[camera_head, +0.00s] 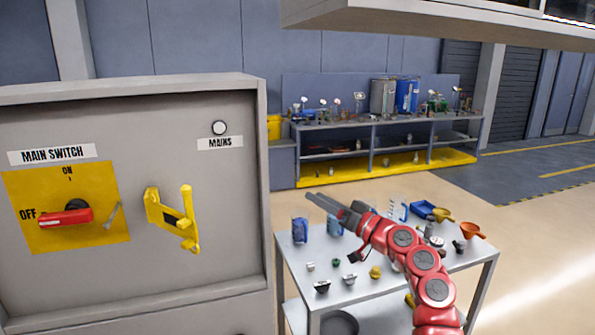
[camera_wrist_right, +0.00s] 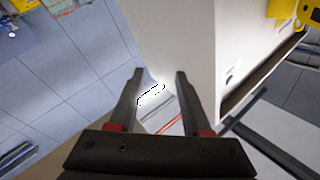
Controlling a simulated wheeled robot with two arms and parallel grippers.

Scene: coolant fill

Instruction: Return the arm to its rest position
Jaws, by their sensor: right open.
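My right arm (camera_head: 404,240) is red and reaches up from the lower right of the head view, over the small table. Its gripper (camera_head: 320,202) points left, toward the grey cabinet. In the right wrist view the two dark fingers (camera_wrist_right: 159,76) stand apart with nothing held between them. The pale side of the cabinet (camera_wrist_right: 180,30) is beyond the fingertips. My left gripper is not in view.
The grey switch cabinet (camera_head: 150,110) fills the left. Its red main switch handle (camera_head: 65,217) points to OFF, beside a yellow latch handle (camera_head: 174,218). The table (camera_head: 290,263) under my arm carries several small parts, a blue tray (camera_head: 423,208) and funnels. A loaded workbench (camera_head: 350,122) stands behind.

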